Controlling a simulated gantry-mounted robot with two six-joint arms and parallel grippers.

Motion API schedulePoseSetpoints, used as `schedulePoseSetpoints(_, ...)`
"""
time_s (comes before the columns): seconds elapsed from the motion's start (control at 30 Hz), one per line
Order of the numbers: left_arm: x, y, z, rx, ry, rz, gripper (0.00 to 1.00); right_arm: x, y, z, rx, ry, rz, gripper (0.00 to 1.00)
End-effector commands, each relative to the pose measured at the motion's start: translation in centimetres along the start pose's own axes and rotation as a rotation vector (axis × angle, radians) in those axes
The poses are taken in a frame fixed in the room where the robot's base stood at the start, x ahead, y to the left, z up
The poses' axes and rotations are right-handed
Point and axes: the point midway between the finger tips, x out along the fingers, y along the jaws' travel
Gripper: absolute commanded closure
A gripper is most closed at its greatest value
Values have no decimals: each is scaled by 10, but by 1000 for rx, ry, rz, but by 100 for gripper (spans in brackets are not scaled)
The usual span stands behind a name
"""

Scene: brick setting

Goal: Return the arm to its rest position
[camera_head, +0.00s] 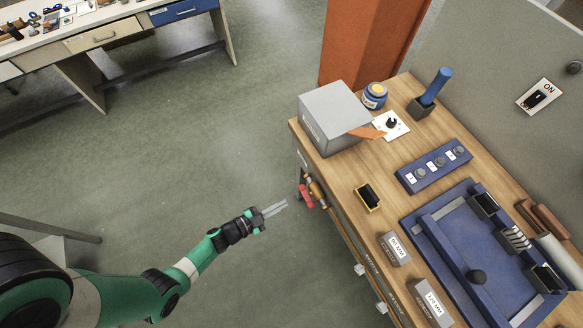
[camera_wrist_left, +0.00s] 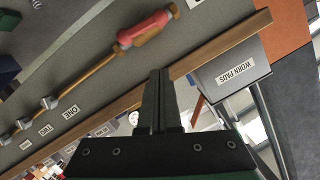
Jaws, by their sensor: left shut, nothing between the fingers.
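My left arm comes in from the lower left of the head view, green with black joints. Its gripper (camera_head: 274,208) is over the open floor, just left of the workbench's near edge, with its fingers side by side, shut and empty. In the left wrist view the two dark fingers (camera_wrist_left: 158,100) are pressed together, with nothing between them. The wooden workbench (camera_head: 335,183) stands to the right of the gripper, which is apart from it. My right gripper is in neither view.
A red-handled tool (camera_head: 305,197) hangs on the bench's side near the gripper; its red handle (camera_wrist_left: 146,28) shows in the left wrist view. On the bench are a grey box (camera_head: 325,112), labelled blocks (camera_head: 394,248) and a blue fixture (camera_head: 470,240).

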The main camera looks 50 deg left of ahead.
Motion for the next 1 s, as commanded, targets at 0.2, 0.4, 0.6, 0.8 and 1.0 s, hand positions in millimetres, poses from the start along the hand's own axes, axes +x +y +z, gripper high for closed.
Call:
schedulePoseSetpoints(0.2,-11,1,0,-2,1,0,100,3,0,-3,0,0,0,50)
schedulePoseSetpoints(0.4,-11,1,0,-1,1,1,100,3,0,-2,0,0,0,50)
schedulePoseSetpoints(0.6,-11,1,0,-1,1,1,100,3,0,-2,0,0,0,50)
schedulePoseSetpoints(0.8,-6,4,-6,9,18,18,100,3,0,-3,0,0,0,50)
schedulePoseSetpoints(1.0,59,-40,-85,128,213,6,100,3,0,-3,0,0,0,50)
